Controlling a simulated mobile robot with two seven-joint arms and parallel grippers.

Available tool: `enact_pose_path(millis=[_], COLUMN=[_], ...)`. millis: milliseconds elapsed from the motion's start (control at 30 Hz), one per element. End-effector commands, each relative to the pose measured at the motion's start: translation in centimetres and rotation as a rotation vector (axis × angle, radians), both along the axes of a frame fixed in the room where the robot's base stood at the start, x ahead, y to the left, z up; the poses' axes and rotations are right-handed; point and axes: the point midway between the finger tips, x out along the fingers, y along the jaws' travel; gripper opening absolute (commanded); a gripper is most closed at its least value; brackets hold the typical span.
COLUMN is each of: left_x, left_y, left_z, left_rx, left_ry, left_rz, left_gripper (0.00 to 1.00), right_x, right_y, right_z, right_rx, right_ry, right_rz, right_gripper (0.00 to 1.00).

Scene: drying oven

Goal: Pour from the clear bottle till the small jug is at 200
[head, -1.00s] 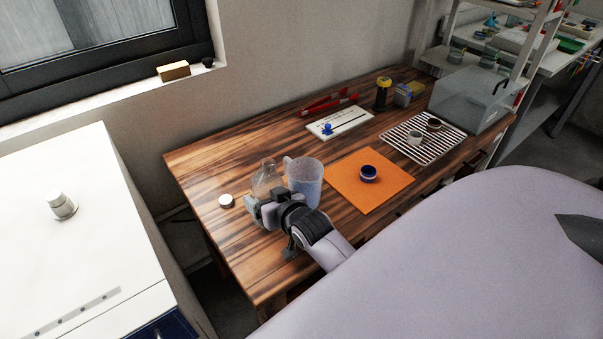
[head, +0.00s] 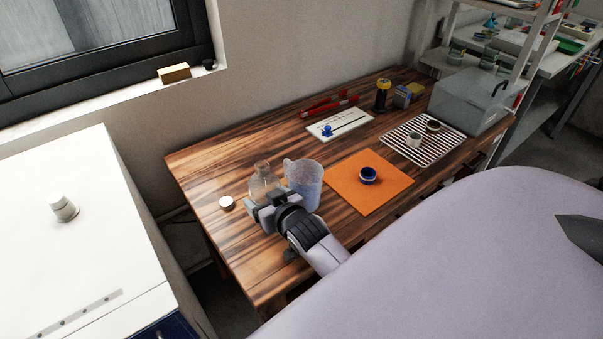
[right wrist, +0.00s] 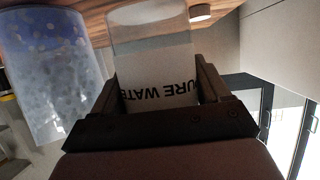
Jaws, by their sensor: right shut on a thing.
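The clear bottle (head: 262,178) is upright near the left end of the wooden table, and I cannot tell whether its base touches the wood. My right gripper (head: 266,211) is shut on it; the right wrist view shows the dark fingers (right wrist: 158,110) on either side of its "PURE WATER" label (right wrist: 160,92). The small jug (head: 305,184), translucent and bluish with a handle, stands just right of the bottle. It also shows at the left of the right wrist view (right wrist: 50,75). Its level and marks cannot be read. My left gripper is not in view.
A white cap (head: 226,202) lies left of the bottle. An orange mat (head: 385,197) with a dark blue ring-shaped item (head: 368,175) lies right of the jug. The table's front left is clear.

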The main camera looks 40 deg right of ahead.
Motion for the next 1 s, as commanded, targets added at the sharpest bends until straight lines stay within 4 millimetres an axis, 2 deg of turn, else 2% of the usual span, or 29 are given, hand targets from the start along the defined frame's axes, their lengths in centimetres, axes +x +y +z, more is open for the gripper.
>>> enact_pose_path(millis=[167,400,700,833,1000], left_x=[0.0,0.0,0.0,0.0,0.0], left_y=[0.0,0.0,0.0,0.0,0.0], left_z=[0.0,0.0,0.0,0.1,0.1], left_rx=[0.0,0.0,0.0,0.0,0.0], left_ry=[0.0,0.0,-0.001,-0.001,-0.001], left_rz=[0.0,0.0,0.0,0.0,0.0], left_gripper=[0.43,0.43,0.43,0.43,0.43], right_x=[-0.8,-3.3,-6.2,-7.3,-5.8], right_y=[1.0,3.3,5.4,6.0,5.1], right_z=[2.1,6.5,10.3,11.5,9.8], right_rx=[-0.01,-0.017,-0.013,-0.01,-0.018], right_ry=[-0.008,-0.01,-0.007,-0.006,-0.002], right_rz=[0.019,0.06,0.099,0.111,0.095], right_gripper=[0.33,0.33,0.33,0.33,0.33])
